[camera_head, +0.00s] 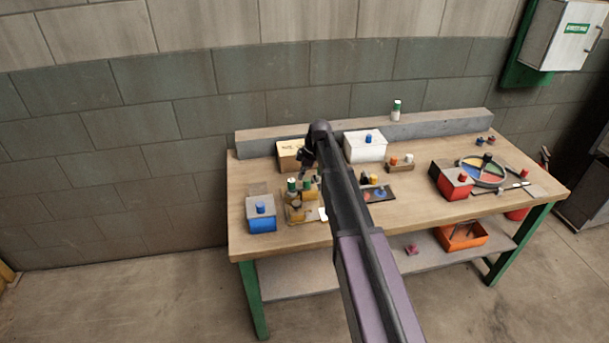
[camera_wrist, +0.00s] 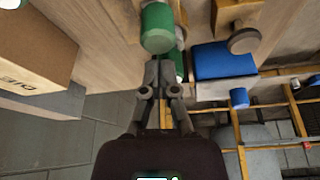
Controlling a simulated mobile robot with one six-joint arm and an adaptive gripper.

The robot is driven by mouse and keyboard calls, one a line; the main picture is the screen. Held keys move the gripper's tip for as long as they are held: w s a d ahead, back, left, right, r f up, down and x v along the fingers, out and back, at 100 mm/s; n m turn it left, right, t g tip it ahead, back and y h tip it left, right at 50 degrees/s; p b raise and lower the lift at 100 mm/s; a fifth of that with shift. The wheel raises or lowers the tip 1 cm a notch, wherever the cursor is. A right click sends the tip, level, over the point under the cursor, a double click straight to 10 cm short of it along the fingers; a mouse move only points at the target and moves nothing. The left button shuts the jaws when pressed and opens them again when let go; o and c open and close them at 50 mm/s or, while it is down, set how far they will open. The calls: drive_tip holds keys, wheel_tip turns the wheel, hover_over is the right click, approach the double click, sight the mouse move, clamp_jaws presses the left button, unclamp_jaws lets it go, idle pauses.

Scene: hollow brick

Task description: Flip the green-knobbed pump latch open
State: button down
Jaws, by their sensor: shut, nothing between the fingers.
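A green cylindrical knob (camera_wrist: 157,27) is just ahead of my gripper (camera_wrist: 160,72) in the wrist view, at the top of the picture. A second green-topped piece is partly hidden behind it. In the head view, a green knob (camera_head: 292,184) stands among small bottles at the left of the bench. My gripper (camera_head: 308,160) is above and behind that group, beside the cardboard box, and my arm hides part of the bench. Its fingers are shut and empty. I cannot tell whether they touch the green knob, nor how the latch stands.
A cardboard box (camera_wrist: 38,45) is close on the left. A blue block (camera_wrist: 225,62) and a blue knob (camera_wrist: 239,98) are on the right. In the head view, a blue box (camera_head: 262,222), a white box (camera_head: 364,152) and a red box (camera_head: 452,185) stand on the workbench (camera_head: 420,215).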

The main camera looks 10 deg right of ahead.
drive_tip(key=shift+b+x, duration=0.5)
drive_tip(key=shift+x, duration=0.3)
drive_tip(key=shift+d, duration=1.45)
drive_tip(key=shift+d+r, duration=0.1)
drive_tip(key=shift+r, duration=0.05)
drive_tip(key=p+v, duration=0.9)
drive_tip(key=shift+r, duration=0.3)
drive_tip(key=shift+s, duration=0.1)
